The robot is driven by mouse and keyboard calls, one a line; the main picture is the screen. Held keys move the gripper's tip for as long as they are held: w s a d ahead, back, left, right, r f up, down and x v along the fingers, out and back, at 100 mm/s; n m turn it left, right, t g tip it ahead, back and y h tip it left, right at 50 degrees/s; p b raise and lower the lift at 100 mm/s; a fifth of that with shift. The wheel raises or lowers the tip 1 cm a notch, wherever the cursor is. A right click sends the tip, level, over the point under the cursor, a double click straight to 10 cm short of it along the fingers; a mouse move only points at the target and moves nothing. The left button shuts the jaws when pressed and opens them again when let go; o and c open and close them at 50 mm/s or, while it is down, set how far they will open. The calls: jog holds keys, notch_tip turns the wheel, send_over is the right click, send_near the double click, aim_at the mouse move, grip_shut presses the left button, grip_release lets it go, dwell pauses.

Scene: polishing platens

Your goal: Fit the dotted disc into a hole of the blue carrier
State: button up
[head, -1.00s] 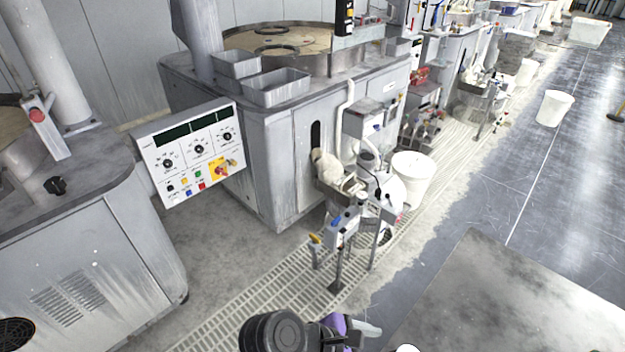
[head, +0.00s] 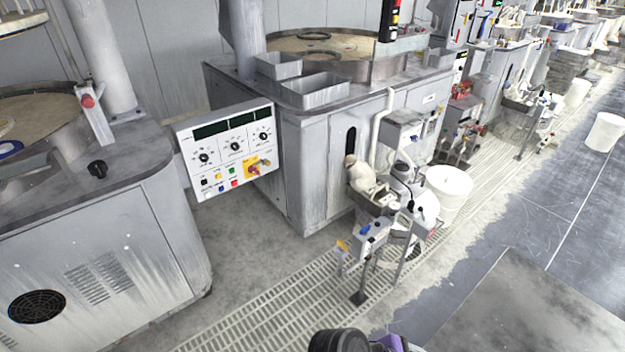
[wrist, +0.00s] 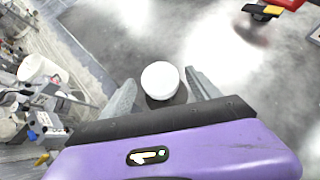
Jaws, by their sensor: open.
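My gripper (wrist: 161,78) is open in the wrist view, with one grey finger on each side and a purple body behind them. A plain white round thing (wrist: 160,76) shows between the fingers, with a gap on both sides. I see no dots on it and cannot tell whether it is the disc or how far below it lies.
A control panel (head: 228,146) juts out beside the left machine (head: 100,250). A second machine (head: 305,165) stands behind, with a cluttered stand (head: 375,235) and a white bucket (head: 450,190) at its right. Open grey floor (head: 540,215) lies to the right.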

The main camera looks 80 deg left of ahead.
jog(key=shift+r, duration=0.1)
jog(key=c, duration=1.4)
jog(key=shift+o, duration=0.2)
jog(key=shift+r+p, duration=1.25)
jog(key=shift+p, duration=0.05)
jog(key=shift+r, duration=2.2)
